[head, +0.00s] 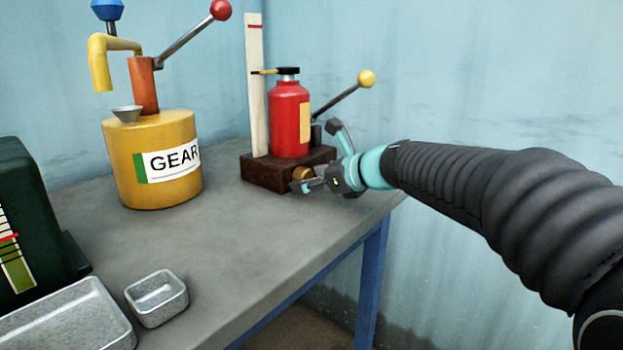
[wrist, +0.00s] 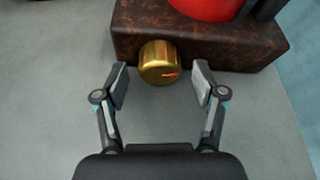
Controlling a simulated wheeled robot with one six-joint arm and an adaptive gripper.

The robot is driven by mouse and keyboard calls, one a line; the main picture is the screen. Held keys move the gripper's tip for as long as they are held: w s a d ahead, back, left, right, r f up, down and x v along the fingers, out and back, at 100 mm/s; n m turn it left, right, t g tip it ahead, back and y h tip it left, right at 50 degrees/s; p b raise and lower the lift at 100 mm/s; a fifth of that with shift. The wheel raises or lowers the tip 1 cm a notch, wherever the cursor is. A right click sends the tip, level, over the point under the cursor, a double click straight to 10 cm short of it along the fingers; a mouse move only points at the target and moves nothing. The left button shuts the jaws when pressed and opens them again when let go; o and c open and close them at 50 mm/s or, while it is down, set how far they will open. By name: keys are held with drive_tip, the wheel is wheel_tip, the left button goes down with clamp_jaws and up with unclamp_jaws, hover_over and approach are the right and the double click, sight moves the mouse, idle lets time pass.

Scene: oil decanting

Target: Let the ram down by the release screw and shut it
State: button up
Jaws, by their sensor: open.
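The red jack (head: 289,118) stands on a dark brown base (head: 262,172) near the table's right back corner. Its ram top (head: 288,72) is a black cap on a short grey stem, with a brass pointer reaching to a white upright scale (head: 256,90). A brass release screw (wrist: 159,64) with a red mark sticks out of the base's front; it also shows in the head view (head: 300,173). My gripper (wrist: 161,85) is open and empty, its fingertips either side of and just short of the screw. In the head view my gripper partly hides the base's right end.
A lever with a yellow knob (head: 366,78) rises right of the jack. A yellow gear-oil drum (head: 153,165) with a red-knobbed lever stands left. A small tray (head: 157,298), a larger tray (head: 65,325) and a dark green container (head: 30,225) are at front left. The table middle is clear.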

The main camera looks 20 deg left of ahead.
drive_tip(key=c, duration=1.1)
drive_tip(key=b, duration=0.1)
drive_tip(key=n+t+b, duration=0.1)
drive_tip(key=shift+s+f+b, duration=0.1)
drive_tip(key=shift+f+b, duration=0.2)
drive_tip(key=shift+b, duration=0.1)
drive_tip(key=shift+c, duration=0.2)
drive_tip(key=shift+r+n+b, duration=0.25)
drive_tip(key=shift+n+b, duration=0.25)
drive_tip(key=shift+n, duration=0.1)
drive_tip(key=shift+t, duration=0.3)
drive_tip(key=o, duration=1.1)
drive_tip(key=shift+o, duration=0.2)
drive_tip(key=v, duration=1.2)
drive_tip(key=shift+a+r, duration=0.1)
drive_tip(key=shift+r, duration=0.15)
